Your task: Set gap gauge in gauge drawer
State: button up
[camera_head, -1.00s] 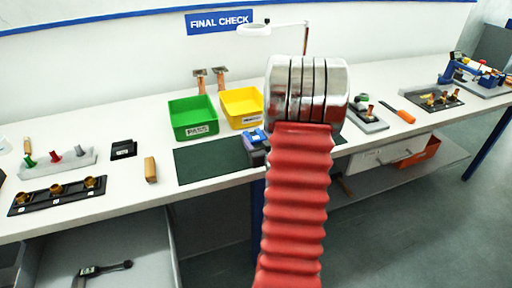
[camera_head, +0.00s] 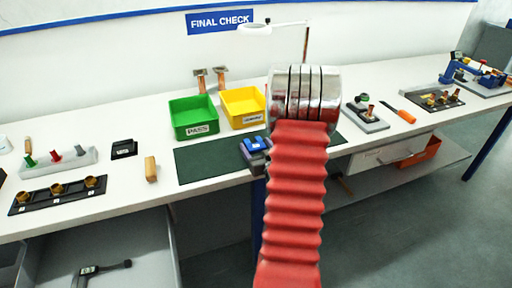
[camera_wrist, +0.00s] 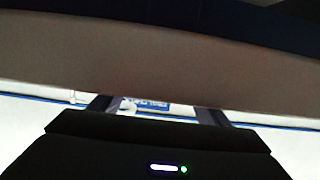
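My gripper is hidden behind my red ribbed arm in the head view. In the wrist view, the two dark fingers of my gripper (camera_wrist: 157,109) stand apart, their tips cut off by a broad beige band very close to the camera. I cannot tell what this band is or whether anything is held. An open grey drawer (camera_head: 140,245) shows at the lower left of the head view. A dark caliper-like tool (camera_head: 103,270) lies in it. A small blue and grey device (camera_head: 255,147) shows just left of my arm. I cannot tell which thing is the gap gauge.
On the white bench are a green bin (camera_head: 193,117), a yellow bin (camera_head: 243,107), a dark green mat (camera_head: 207,157), a wooden block (camera_head: 151,169) and a black tray (camera_head: 58,195) with brass parts. An orange bin (camera_head: 420,152) sits on the shelf below, at right.

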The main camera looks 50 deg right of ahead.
jog(key=shift+o, duration=0.2)
jog(key=shift+r, duration=0.1)
jog(key=v, duration=1.2)
dwell(0.7)
jog(key=w+a+r, duration=0.1)
jog(key=w+a, duration=0.1)
jog(key=w+a+r+n+g+y, duration=0.1)
jog(key=w+a+r, duration=0.1)
jog(key=w, duration=0.1)
jog(key=w+a+r+n+g, duration=0.1)
jog(key=w+a, duration=0.1)
jog(key=shift+w+a+r+y, duration=0.2)
jog(key=shift+w+a+y, duration=0.1)
jog(key=shift+a+y, duration=0.1)
jog(key=w+a+r+n+g+y, duration=0.15)
jog(key=a+r, duration=0.25)
jog(key=a, duration=0.7)
jog(key=s+a+r+n+g+y, duration=0.1)
jog(key=s+a+r, duration=0.1)
jog(key=s+a, duration=0.2)
jog(key=s+a+r+g+y, duration=0.1)
jog(key=s+a, duration=0.4)
jog(key=a, duration=0.6)
jog(key=s+a+r+n+g+y, duration=0.1)
jog(key=s+a+r+g+y, duration=0.1)
jog(key=s+a, duration=0.3)
jog(key=a+y, duration=0.1)
jog(key=a, duration=0.2)
jog(key=shift+a+r+n+g, duration=0.15)
jog(key=shift+r+n+g, duration=0.2)
